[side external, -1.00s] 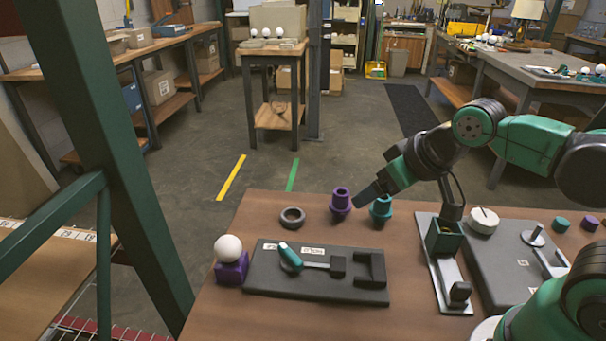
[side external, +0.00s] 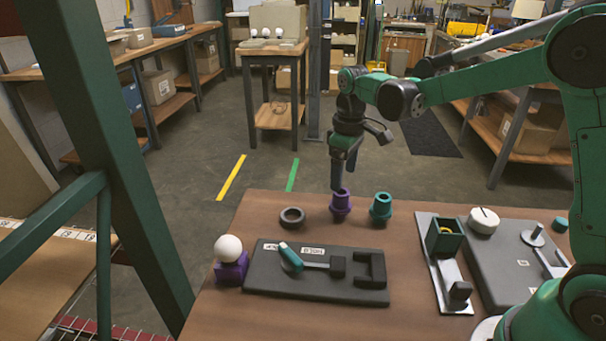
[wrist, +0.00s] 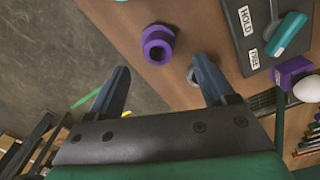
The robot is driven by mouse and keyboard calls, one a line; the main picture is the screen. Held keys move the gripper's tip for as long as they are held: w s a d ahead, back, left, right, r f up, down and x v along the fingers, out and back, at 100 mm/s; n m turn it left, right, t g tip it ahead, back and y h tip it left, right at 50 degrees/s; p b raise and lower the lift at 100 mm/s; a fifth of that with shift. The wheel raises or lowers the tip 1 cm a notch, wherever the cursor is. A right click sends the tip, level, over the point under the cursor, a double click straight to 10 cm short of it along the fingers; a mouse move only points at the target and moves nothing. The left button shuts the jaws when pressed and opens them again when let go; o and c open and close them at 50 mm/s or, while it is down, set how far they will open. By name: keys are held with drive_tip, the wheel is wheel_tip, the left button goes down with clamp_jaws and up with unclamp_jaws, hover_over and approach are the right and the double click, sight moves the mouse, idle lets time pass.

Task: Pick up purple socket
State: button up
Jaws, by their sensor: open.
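The purple socket (side external: 340,206) stands upright on the wooden table near its far edge. It also shows in the wrist view (wrist: 158,46), with its round opening facing the camera. My gripper (side external: 337,186) points down just above the purple socket in the side view. In the wrist view my gripper (wrist: 160,74) is open and empty, with its two fingers spread. There the socket lies just beyond the fingertips, between their lines. In the side view the fingertips overlap the socket's top edge, so I cannot tell the exact gap.
A teal socket (side external: 381,208) stands close to the right of the purple one. A dark ring (side external: 292,217) lies to its left. A grey fixture board (side external: 318,285), a purple block with a white ball (side external: 229,250) and a green box (side external: 445,236) stand nearer.

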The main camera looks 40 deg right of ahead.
sight(341, 194)
drive_tip(key=shift+w+d+f, duration=0.1)
drive_tip(key=shift+w+f, duration=0.1)
drive_tip(key=shift+f, duration=2.95)
clamp_jaws()
drive_tip(key=shift+r, duration=0.15)
